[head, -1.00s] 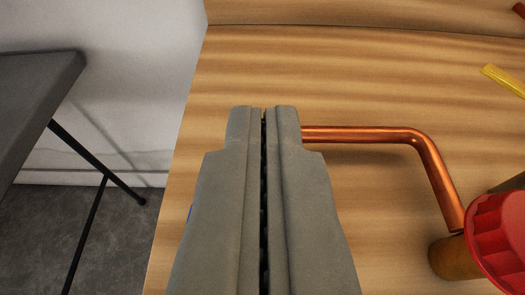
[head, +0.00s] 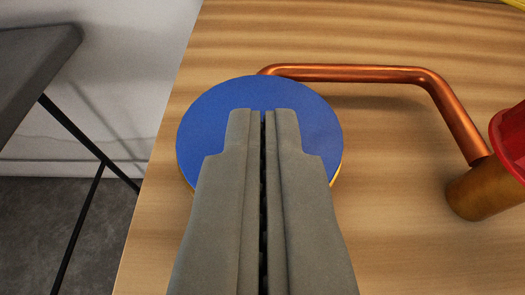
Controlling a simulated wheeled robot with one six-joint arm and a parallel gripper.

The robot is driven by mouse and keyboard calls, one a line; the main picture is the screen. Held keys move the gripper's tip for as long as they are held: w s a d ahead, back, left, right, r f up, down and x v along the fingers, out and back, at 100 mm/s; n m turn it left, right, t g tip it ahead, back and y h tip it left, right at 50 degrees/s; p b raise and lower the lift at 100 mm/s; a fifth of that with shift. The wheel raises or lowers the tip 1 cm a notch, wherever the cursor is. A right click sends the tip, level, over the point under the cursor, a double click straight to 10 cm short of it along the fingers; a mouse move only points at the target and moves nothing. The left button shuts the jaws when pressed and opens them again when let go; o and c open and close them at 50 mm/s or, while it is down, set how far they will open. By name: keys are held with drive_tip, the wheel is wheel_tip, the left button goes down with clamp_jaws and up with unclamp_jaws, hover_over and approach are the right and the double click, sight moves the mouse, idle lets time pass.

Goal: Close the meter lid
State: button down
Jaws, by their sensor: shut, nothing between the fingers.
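The blue round meter lid (head: 205,122) shows in the head view, at the middle left on the wooden surface, with a thin yellow-gold rim at its lower right edge. It looks like a flat disc seen from above. My gripper (head: 263,112) is shut and empty, and its fingers overlap the middle and lower part of the disc in the picture. I cannot tell whether the fingertips touch it. The fingers hide the lower middle of the disc and any hinge or meter body there.
A copper pipe (head: 350,73) runs right from behind the disc and bends down to a brass fitting (head: 478,190) with a red knob (head: 512,140). A dark table (head: 35,60) stands at the left beyond the edge of the wooden surface (head: 400,250). The wood at lower right is clear.

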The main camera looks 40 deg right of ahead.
drive_tip(key=shift+s+a+f, duration=0.1)
drive_tip(key=shift+s+f, duration=0.1)
drive_tip(key=shift+f, duration=0.65)
wheel_tip(320, 180, up, 5)
drive_tip(key=s+a+f, duration=0.3)
drive_tip(key=s+a, duration=0.3)
drive_tip(key=shift+s+a+f, duration=0.2)
drive_tip(key=shift+a+f, duration=0.1)
drive_tip(key=shift+f, duration=0.05)
